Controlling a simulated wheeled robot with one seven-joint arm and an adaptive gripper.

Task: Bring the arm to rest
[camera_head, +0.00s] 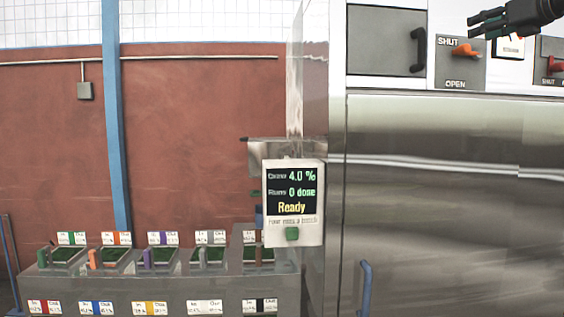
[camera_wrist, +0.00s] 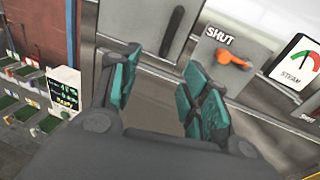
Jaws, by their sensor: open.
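My gripper (camera_head: 484,24) shows at the top right of the head view, in front of the upper part of the steel machine (camera_head: 440,200). It also fills the lower middle of the wrist view (camera_wrist: 158,90), with its green-padded fingers spread apart and nothing between them. An orange valve handle (camera_head: 466,50) on a SHUT/OPEN plate lies just below and left of the gripper in the head view. In the wrist view the orange handle (camera_wrist: 233,60) is beyond the right finger, apart from it, near the word SHUT.
A grey door with a black handle (camera_head: 417,50) is left of the valve plate. A red handle (camera_head: 555,65) is at the right edge. A display (camera_head: 293,200) reads 4.0 %, 0 done, Ready. A bench with labelled bins (camera_head: 150,285) stands lower left. A blue rail (camera_head: 366,285) stands in front.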

